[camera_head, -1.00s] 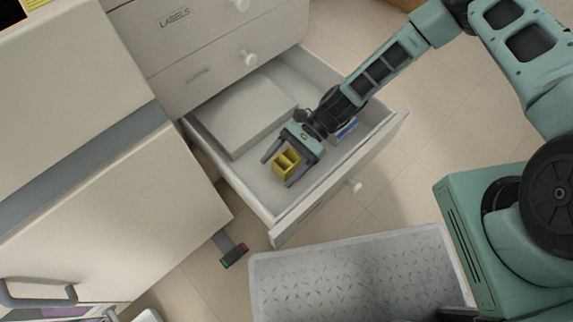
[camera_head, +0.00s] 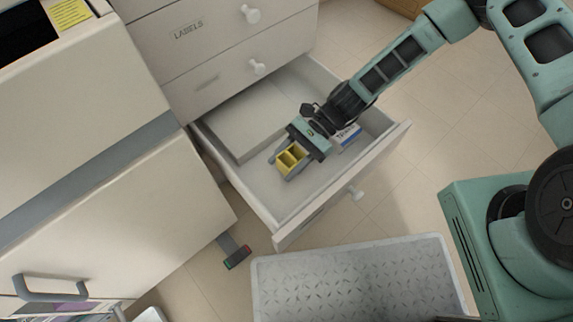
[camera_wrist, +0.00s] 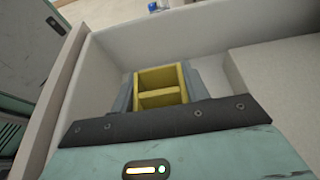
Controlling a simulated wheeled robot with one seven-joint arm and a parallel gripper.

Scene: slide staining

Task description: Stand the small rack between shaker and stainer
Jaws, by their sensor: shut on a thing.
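The small rack (camera_head: 290,160) is a yellow open-topped box with a divider between two compartments. It is in the open drawer (camera_head: 258,190), and I cannot tell whether it touches the drawer floor. My gripper (camera_head: 287,163) is shut on it, one finger on each side. In the wrist view the small rack (camera_wrist: 161,86) sits between the two grey fingers of my gripper (camera_wrist: 160,88). The shaker and the stainer cannot be surely told apart in these views.
A pale box (camera_head: 240,118) fills the drawer's back left. A grey textured platform (camera_head: 350,280) stands in front on the tiled floor. A white cabinet (camera_head: 80,190) stands left.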

